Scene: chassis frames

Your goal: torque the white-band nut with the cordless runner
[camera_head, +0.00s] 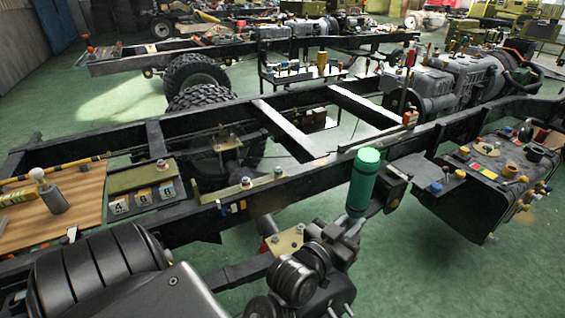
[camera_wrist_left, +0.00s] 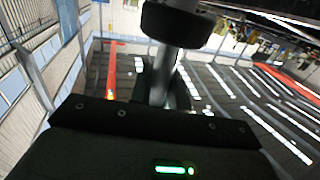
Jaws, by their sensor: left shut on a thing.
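My left gripper (camera_head: 338,238) comes in from the lower left and is shut on a tool that looks like the cordless runner. The runner's green cylindrical part (camera_head: 363,182) stands nearly upright beside the chassis rail. In the left wrist view a dark round part and a silver shaft (camera_wrist_left: 160,80) rise from between the jaws, which are hidden. Small fasteners with white and blue (camera_head: 232,207) sit on the near rail's side; I cannot tell which is the white-band nut. My right gripper is not in view.
The near chassis rail (camera_head: 300,180) runs across the view. A brass-coloured plate (camera_head: 285,241) with bolts lies near my gripper. A wooden board (camera_head: 75,205) and numbered blocks (camera_head: 143,197) are at left. A dark tank (camera_head: 480,185) with several small parts is at right.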

